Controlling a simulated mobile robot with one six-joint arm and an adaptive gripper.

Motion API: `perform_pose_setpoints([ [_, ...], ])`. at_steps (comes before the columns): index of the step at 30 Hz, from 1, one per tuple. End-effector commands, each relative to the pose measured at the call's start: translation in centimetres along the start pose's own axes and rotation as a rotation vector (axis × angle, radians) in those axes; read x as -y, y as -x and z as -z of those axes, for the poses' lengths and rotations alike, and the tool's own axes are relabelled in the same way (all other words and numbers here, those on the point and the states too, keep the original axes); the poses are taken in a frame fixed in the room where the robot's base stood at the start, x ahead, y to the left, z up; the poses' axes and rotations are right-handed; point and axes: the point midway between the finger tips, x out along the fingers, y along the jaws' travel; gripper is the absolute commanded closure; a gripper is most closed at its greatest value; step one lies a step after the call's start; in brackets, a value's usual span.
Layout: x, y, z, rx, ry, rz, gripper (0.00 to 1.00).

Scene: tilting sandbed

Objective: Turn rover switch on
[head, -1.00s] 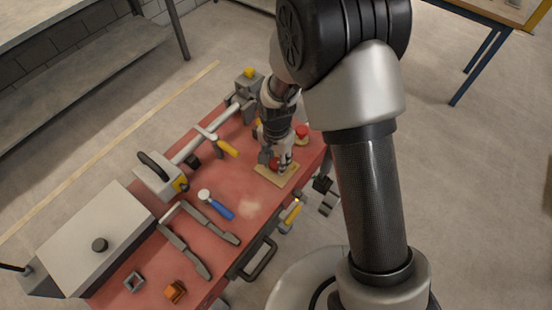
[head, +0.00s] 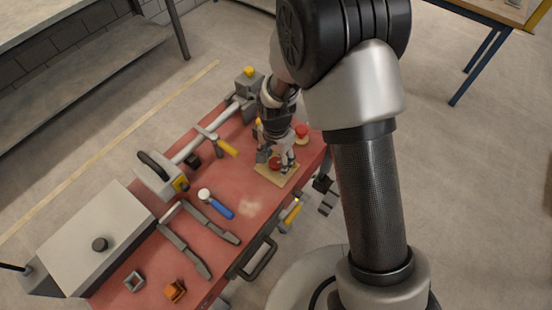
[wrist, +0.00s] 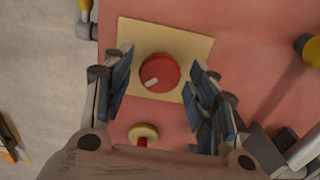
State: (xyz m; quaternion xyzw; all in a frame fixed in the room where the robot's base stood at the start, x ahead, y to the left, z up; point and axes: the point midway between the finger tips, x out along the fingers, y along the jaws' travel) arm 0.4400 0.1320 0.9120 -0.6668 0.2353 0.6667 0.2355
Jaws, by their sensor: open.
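A round red knob (wrist: 159,73) with a short white pointer mark sits on a square cream-yellow plate (wrist: 194,48) on the red table. The pointer lies toward the lower left of the knob in the wrist view. In the head view the knob (head: 275,163) and plate (head: 290,178) are near the table's right end, partly hidden by my gripper. My gripper (wrist: 158,82) is open and empty. Its two fingers stand on either side of the knob, with visible gaps in the wrist view. I cannot tell the fingertips' exact height over the plate.
A cream disc with a red top (wrist: 143,133) lies close to the plate. A yellow-handled tool (head: 227,147), a blue-handled tool (head: 221,211), dark bars (head: 185,251) and a grey box (head: 95,240) occupy the table leftward. Red surface (wrist: 245,30) beside the plate is clear.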

Motion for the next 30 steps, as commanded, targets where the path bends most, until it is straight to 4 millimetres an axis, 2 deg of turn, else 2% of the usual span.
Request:
perform_pose_setpoints([
  [11,0.1,0.5,0.0,-0.001,0.001,0.002,0.44],
  [14,0.1,1.7,0.1,-0.002,0.001,0.003,0.44],
  [24,0.1,8.8,0.1,-0.003,0.001,0.005,0.44],
  [30,0.0,11.4,0.0,-0.001,0.001,0.002,0.44],
])
